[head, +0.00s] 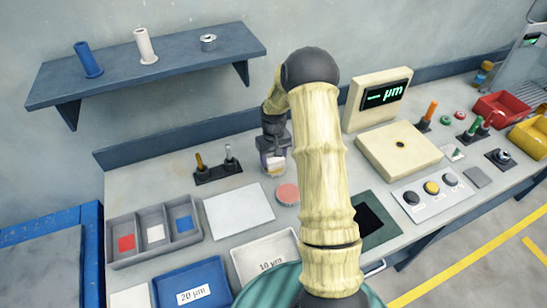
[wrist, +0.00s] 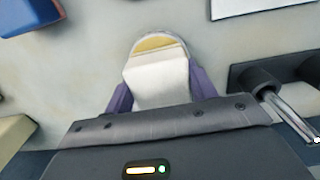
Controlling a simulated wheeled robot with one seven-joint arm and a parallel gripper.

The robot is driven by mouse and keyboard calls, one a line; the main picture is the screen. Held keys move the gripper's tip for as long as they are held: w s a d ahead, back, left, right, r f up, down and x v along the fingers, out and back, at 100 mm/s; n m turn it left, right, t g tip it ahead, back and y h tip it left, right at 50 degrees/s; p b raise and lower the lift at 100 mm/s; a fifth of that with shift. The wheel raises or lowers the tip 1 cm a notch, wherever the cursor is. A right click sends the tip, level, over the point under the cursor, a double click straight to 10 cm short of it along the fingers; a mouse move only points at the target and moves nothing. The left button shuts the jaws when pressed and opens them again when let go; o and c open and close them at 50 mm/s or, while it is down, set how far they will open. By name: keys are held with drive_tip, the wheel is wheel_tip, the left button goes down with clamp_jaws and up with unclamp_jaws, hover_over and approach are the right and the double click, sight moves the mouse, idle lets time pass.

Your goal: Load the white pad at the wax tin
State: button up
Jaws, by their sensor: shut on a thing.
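A white pad (wrist: 157,80) is between the purple fingers of my gripper (wrist: 155,95), which is shut on it. The wax tin (wrist: 160,42), a pale round tin with yellow wax, lies at the pad's far end in the wrist view, and the pad covers part of it. I cannot tell whether the pad touches the wax. In the head view my gripper (head: 273,157) is low over the bench, at the wax tin (head: 275,171), behind a pink disc.
A pink disc (head: 287,193) and a white sheet (head: 239,210) lie nearby. A two-tool holder (head: 217,174) stands left of my gripper. A three-compartment tray (head: 113,226) is at front left; a cream gauge (head: 399,149) is right, behind my arm.

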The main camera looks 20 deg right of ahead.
drive_tip(key=shift+s+d, duration=0.1)
drive_tip(key=shift+f, duration=0.1)
idle(0.5)
drive_tip(key=shift+f, duration=0.45)
idle(1.5)
drive_tip(key=shift+r+p, duration=2.2)
drive_tip(key=shift+r, duration=1.4)
drive_tip(key=shift+f, duration=0.1)
